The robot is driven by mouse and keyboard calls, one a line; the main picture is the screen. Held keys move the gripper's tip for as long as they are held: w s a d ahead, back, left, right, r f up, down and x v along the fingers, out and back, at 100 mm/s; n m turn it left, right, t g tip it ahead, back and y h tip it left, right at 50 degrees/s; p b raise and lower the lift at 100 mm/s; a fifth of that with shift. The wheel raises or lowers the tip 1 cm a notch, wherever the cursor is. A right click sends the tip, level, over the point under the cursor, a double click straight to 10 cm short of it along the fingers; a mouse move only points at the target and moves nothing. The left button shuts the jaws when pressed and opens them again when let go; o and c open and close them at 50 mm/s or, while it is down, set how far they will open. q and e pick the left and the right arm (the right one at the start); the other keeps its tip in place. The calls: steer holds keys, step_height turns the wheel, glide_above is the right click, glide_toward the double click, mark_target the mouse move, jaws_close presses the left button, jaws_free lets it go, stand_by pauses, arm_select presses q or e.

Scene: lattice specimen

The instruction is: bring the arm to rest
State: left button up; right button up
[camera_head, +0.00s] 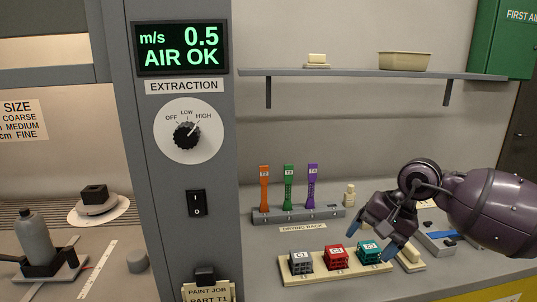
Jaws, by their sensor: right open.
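My right arm comes in from the right edge, dark purple. Its gripper (376,243) points down and left over the right end of a pale wooden tray (345,276). The jaws are open, with the blue fingertips near a teal lattice cube (370,251); I cannot tell whether they touch it. A red lattice cube (334,257) sits in the middle of the tray and a dark grey one (301,262) at its left. My left gripper is not in view.
A drying rack (298,215) with orange, green and purple strips stands behind the tray, with a small bottle (349,194) beside it. A wall shelf (370,73) hangs above. A grey column (160,200) with the extraction dial stands left. A blue-and-grey object (436,243) lies right.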

steer(key=a+r+m+t+y, duration=0.5)
steer(key=a+r+m+y, duration=0.65)
steer(key=m, duration=0.95)
steer(key=s+d+f+m+t+h, duration=0.1)
steer(key=d+f+m+t+h, duration=0.45)
steer(key=f+m, duration=0.8)
steer(key=s+d+f+m+t+h, duration=0.1)
steer(key=d+f+m+t+h, duration=0.45)
steer(key=m, duration=1.45)
steer(key=s+d+f+m+g+h, duration=0.2)
steer(key=s+f+m, duration=0.3)
steer(key=s+f, duration=0.7)
steer(key=s+d+f+m+g+h, duration=0.3)
steer(key=s+f+m, duration=0.3)
steer(key=s+f, duration=0.7)
steer(key=shift+s+d+g, duration=0.6)
steer(key=shift+d, duration=0.2)
